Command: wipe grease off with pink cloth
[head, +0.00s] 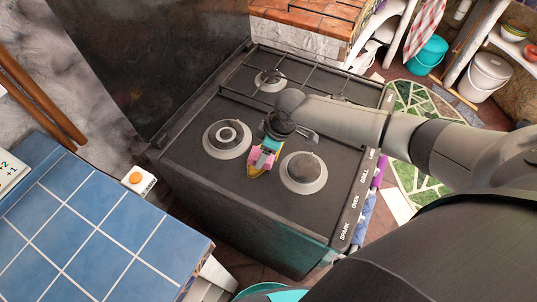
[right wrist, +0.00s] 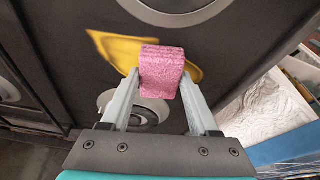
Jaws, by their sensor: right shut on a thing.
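The pink cloth (right wrist: 162,68) is a small folded block between the fingers of my right gripper (right wrist: 159,88). In the head view my right gripper (head: 266,152) points down over the stove top, between two front burners, with the pink cloth (head: 256,161) at its tip. A yellow grease patch (right wrist: 112,50) lies on the dark stove surface. In the wrist view the cloth overlaps part of this patch, and yellow also shows on both sides of it. I cannot tell whether the cloth touches the surface. My left gripper is out of view.
The dark stove (head: 238,180) has raised burners, one on the left (head: 227,139) and one on the right (head: 303,173) of the gripper. A blue tiled counter (head: 85,230) stands at left, with an orange-button box (head: 137,179) at its edge. A dark panel rises behind the stove.

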